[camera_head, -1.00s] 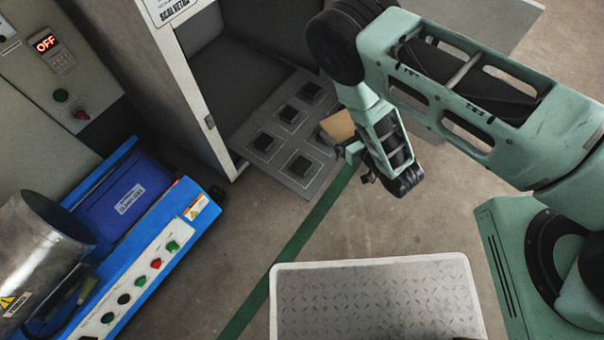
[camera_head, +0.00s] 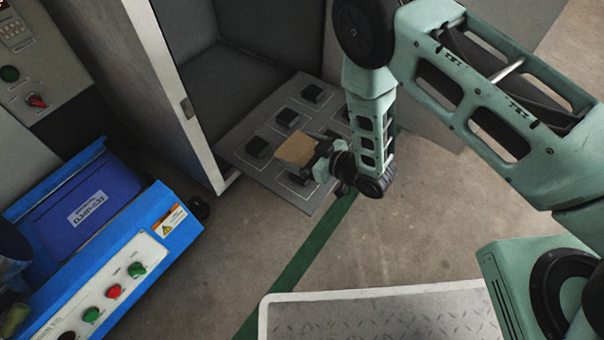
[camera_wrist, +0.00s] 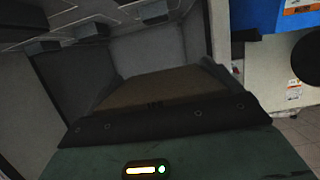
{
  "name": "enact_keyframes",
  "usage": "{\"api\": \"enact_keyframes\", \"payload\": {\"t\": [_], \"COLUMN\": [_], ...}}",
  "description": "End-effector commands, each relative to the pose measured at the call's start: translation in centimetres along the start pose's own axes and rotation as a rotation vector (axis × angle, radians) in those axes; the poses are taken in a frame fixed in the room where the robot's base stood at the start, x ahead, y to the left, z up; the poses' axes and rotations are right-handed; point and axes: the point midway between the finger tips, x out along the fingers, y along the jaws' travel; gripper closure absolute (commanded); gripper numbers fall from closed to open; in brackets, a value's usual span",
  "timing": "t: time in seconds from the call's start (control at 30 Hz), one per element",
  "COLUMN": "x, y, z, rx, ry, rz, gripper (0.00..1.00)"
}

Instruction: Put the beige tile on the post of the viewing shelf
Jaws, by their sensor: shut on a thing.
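My gripper (camera_head: 320,162) is shut on the beige tile (camera_head: 294,149) and holds it out to the left over the grey shelf panel (camera_head: 237,137). The tile also shows between the dark fingers in the wrist view (camera_wrist: 160,87). The panel carries several black square posts, among them a left one (camera_head: 258,147), a middle one (camera_head: 287,117) and a far one (camera_head: 312,93), each inside a pale outline. The tile covers part of the front row of posts. I cannot tell its height above them. No tile shows on the visible posts.
The panel reaches out of a cabinet whose left side wall (camera_head: 165,85) stands close by. A blue machine (camera_head: 150,215) with buttons is at the lower left. A metal-topped platform (camera_head: 375,318) is at the bottom. Open floor (camera_head: 400,230) lies between.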

Motion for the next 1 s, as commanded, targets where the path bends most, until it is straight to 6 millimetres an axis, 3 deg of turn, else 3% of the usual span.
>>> {"api": "enact_keyframes", "payload": {"t": [0.03, 0.13, 0.37, 0.53, 0.93, 0.97, 1.0], "x": [0.4, 1.1, 1.6, 2.3, 2.4, 2.4, 2.4], "y": [-0.1, -0.1, 0.0, 0.0, 0.0, 0.0, 0.0], "z": [1.6, 3.4, 5.3, 7.7, 8.0, 8.1, 8.0], "rx": [0.000, 0.001, 0.000, 0.001, 0.001, 0.001, 0.001], "ry": [-0.001, 0.000, 0.000, 0.000, 0.000, -0.001, -0.001], "rz": [-0.001, -0.001, 0.000, 0.001, 0.002, 0.001, 0.001], "gripper": [0.37, 0.37, 0.37, 0.37, 0.37, 0.06, 0.00]}}
